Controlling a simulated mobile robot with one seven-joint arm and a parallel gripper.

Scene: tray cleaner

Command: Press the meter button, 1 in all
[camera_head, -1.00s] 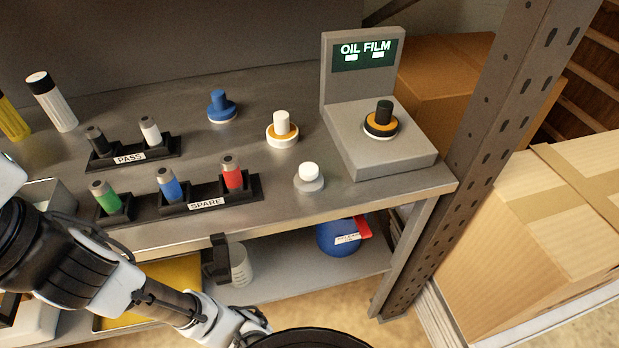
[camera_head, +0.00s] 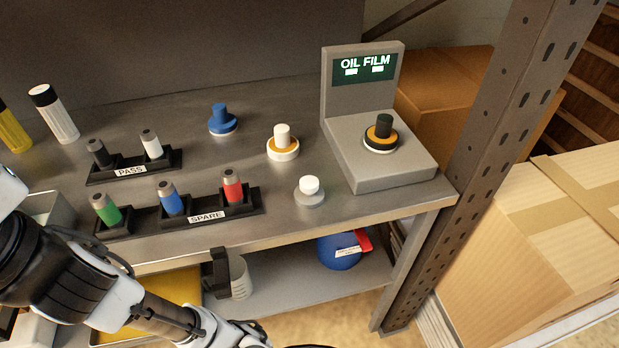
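The grey meter (camera_head: 395,172) stands at the right end of the metal bench. Its upright screen (camera_head: 366,68) reads "OIL FILM" above two short white marks. A black-topped piece with an orange ring and white rim (camera_head: 380,136) sits upright on the meter's flat base. A white, round-topped button-like piece (camera_head: 310,186) on a light grey disc stands on the bench in front and left of the meter. I cannot tell for certain which part is the meter button. My arm enters at lower left, and its end runs off the bottom edge. My gripper's fingers are out of view, well below the bench top.
A white piece with an orange ring (camera_head: 283,146) and a blue piece (camera_head: 222,121) stand behind. The PASS rack (camera_head: 131,171) and SPARE rack (camera_head: 208,216) hold coloured cylinders at left. A metal post (camera_head: 488,140) and cardboard boxes (camera_head: 530,240) border the right. Bench space between the pieces is bare.

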